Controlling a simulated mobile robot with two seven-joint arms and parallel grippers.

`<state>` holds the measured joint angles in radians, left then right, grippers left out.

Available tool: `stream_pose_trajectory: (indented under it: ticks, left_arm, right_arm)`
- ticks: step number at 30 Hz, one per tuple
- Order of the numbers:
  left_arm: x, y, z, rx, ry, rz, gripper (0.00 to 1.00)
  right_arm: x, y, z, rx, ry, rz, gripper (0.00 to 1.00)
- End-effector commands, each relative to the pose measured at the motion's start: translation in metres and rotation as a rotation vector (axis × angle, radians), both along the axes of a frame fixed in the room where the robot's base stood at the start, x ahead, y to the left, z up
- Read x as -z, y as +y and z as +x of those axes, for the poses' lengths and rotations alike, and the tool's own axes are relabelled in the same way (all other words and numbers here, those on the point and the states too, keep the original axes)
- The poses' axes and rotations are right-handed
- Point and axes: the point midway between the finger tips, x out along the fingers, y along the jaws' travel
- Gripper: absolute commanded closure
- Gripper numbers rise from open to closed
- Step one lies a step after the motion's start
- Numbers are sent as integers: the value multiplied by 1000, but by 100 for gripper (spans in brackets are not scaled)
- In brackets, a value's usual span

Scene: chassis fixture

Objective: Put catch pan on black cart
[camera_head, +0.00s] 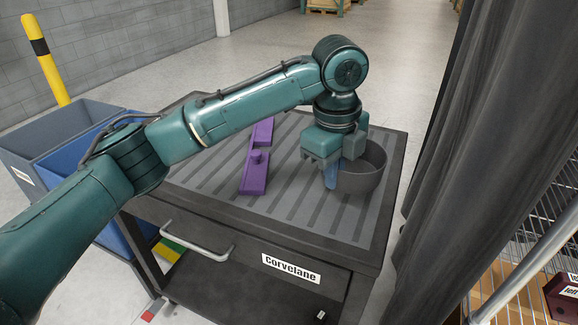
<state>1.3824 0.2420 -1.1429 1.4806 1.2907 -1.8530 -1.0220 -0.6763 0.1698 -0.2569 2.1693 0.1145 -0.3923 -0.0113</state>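The catch pan (365,180) is a round, dark grey bowl at the right side of the black cart's (225,238) ribbed top. It looks upright, and whether it rests fully on the top is hard to tell. My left gripper (332,176) points down at the pan's left rim. One blue finger shows outside the pan's wall; the other finger is hidden, so I cannot tell whether the rim is gripped. My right gripper is not in view.
Purple parts (256,165) lie on the cart top left of the pan. Blue and grey bins (62,128) stand left of the cart. A dark curtain (480,130) hangs close on the right, with a wire rack (520,265) beside it. The cart's front top is clear.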

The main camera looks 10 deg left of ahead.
Motion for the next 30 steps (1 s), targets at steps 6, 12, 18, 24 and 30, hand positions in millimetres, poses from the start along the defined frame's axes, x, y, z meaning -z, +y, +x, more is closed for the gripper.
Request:
stream_pose_trajectory:
  ticks: [6,12,18,24,30]
  left_arm:
    - [37,1,-1,-2,3,2,100]
    - [59,1,-1,-2,3,1,100]
    - [89,1,-1,-3,2,1,100]
    - [91,1,0,-3,-1,-1,100]
    - [93,1,0,-3,0,0,95]
  right_arm:
    - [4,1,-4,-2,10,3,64]
    - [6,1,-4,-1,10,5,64]
    - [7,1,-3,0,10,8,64]
    - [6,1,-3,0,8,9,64]
    - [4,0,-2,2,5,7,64]
